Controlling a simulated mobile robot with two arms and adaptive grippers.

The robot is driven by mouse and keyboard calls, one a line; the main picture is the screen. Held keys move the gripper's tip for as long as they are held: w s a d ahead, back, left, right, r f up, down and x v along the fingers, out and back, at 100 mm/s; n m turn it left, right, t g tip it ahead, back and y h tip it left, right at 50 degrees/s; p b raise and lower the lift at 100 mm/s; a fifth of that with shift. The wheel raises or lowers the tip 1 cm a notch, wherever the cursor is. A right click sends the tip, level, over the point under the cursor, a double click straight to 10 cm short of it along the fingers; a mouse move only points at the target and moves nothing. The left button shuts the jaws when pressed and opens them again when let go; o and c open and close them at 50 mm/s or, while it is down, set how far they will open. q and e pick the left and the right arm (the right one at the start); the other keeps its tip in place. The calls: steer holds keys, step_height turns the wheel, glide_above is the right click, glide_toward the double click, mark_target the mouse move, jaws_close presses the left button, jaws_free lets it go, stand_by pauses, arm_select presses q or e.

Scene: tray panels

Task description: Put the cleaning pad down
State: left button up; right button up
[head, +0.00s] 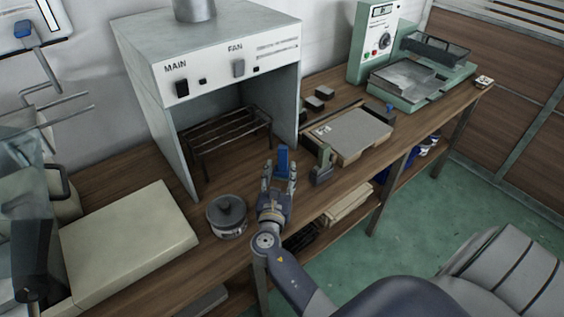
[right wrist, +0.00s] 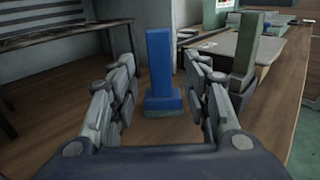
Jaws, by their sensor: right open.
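The blue cleaning pad (right wrist: 162,72), an upright block handle on a wider base, stands on the wooden bench. It also shows in the head view (head: 282,158), just beyond my right gripper. My right gripper (head: 279,178) is open. In the right wrist view its two fingers (right wrist: 164,82) stand apart on either side of the pad, with gaps between them and the handle. My left gripper is not in view.
A green block-handled tool (head: 323,163) stands close to the right of my right gripper. A lidded pot (head: 227,215) stands to the left. Behind is a fume hood (head: 205,60) with a rack (head: 225,137) inside. A flat board (head: 352,135) lies to the right.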

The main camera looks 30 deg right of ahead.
steer(key=v, duration=0.5)
steer(key=shift+s+a, duration=0.3)
